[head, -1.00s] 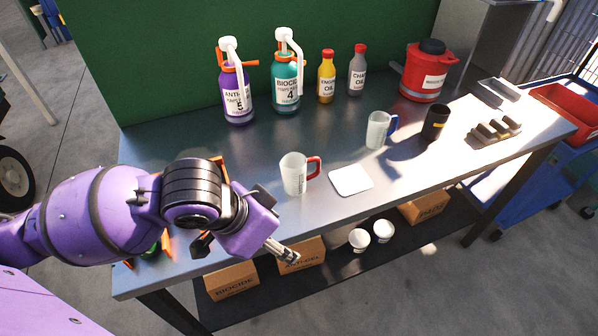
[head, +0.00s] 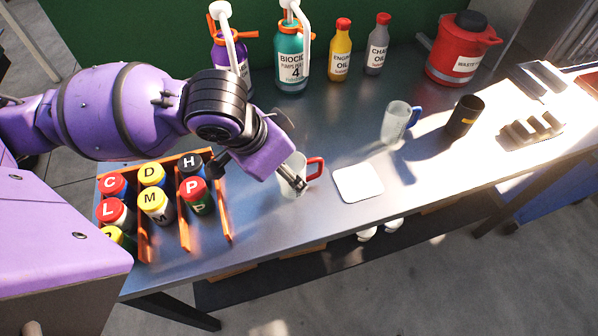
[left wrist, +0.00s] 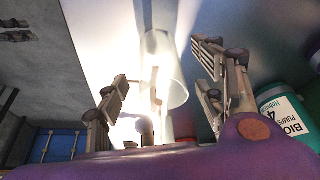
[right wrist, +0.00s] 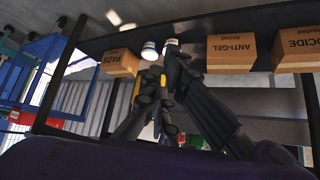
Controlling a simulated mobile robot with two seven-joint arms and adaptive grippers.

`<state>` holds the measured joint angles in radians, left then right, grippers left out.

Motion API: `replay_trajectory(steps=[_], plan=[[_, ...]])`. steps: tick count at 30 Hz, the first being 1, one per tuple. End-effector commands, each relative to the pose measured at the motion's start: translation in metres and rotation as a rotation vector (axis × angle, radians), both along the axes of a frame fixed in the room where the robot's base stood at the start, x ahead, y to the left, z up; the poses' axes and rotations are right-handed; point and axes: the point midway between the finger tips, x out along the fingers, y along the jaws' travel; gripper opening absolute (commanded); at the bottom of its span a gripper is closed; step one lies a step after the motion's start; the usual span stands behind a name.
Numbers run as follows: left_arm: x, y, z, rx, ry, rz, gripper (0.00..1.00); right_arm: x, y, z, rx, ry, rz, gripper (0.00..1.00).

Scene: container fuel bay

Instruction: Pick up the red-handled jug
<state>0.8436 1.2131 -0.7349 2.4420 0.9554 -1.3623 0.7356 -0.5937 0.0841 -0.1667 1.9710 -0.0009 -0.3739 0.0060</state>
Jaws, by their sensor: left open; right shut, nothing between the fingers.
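The translucent jug with the red handle (head: 297,162) stands upright on the metal bench in the head view, its handle pointing right. My left gripper (head: 297,184) is in front of it and hides part of its body. In the left wrist view the left gripper (left wrist: 165,95) is open, with a translucent jug (left wrist: 168,82) showing between the lines of its fingers; I cannot tell there whether they touch it. My right gripper (right wrist: 158,78) is shut and empty in the right wrist view, low down by the shelf under the bench.
A white pad (head: 357,183) lies right of the jug. A blue-handled jug (head: 395,122) and a black mug (head: 464,117) stand farther right. An orange rack (head: 184,232) with several capped bottles is at left. Pump bottles (head: 291,65) stand behind. An anti-gel box (right wrist: 231,53) is near my right gripper.

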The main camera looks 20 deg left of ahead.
Motion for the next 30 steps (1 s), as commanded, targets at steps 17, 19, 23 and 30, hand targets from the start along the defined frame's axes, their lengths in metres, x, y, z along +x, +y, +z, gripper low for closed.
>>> replay_trajectory(steps=[17, 19, 23, 30], plan=[[0.011, -0.009, -0.031, 0.001, -0.003, 0.000, 0.54, 0.013, -0.001, 0.003, -0.001, -0.029, -0.004, 0.00], [0.011, -0.009, -0.031, 0.001, -0.003, 0.000, 0.45, 0.013, -0.001, 0.003, 0.000, -0.028, -0.004, 0.00], [0.011, -0.009, -0.031, 0.001, -0.003, 0.000, 0.28, 0.012, -0.001, 0.003, 0.000, -0.027, -0.004, 0.00], [0.011, -0.009, -0.031, 0.000, -0.002, -0.001, 0.14, 0.010, -0.001, 0.002, -0.001, -0.022, -0.006, 0.00]])
